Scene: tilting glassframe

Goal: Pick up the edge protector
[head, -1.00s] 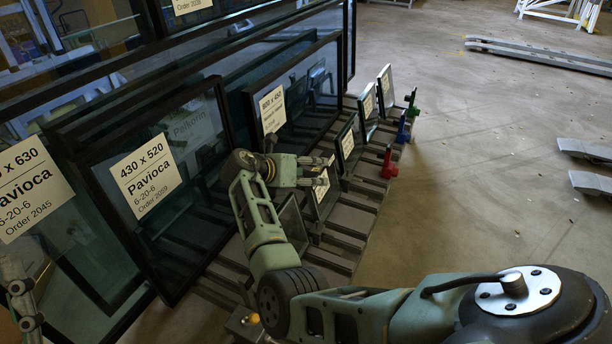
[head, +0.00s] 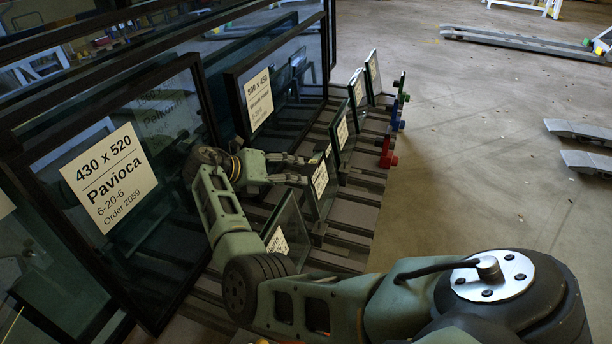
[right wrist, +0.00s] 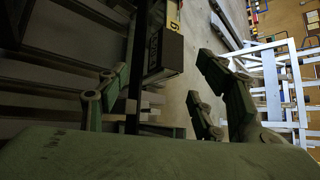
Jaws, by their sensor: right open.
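My right gripper (head: 303,169) is open and empty, beside a small glass pane with a white label (head: 320,178) on the rack. In the right wrist view its fingers (right wrist: 165,95) stand wide apart. A dark block (right wrist: 163,55) with a lettered face and a yellow tag shows between them, beside a dark upright edge. I see no contact with it. I cannot tell whether this block is the edge protector. In the head view the arm and the panes leave no clear sight of one. My left gripper is out of view.
Large framed panes, one labelled 430 x 520 (head: 108,178), lean close on the left. Small panes (head: 342,130) stand in a row on the slatted rack (head: 365,180). Red (head: 388,155) and blue (head: 397,115) pieces sit at its outer end. The floor to the right is largely open.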

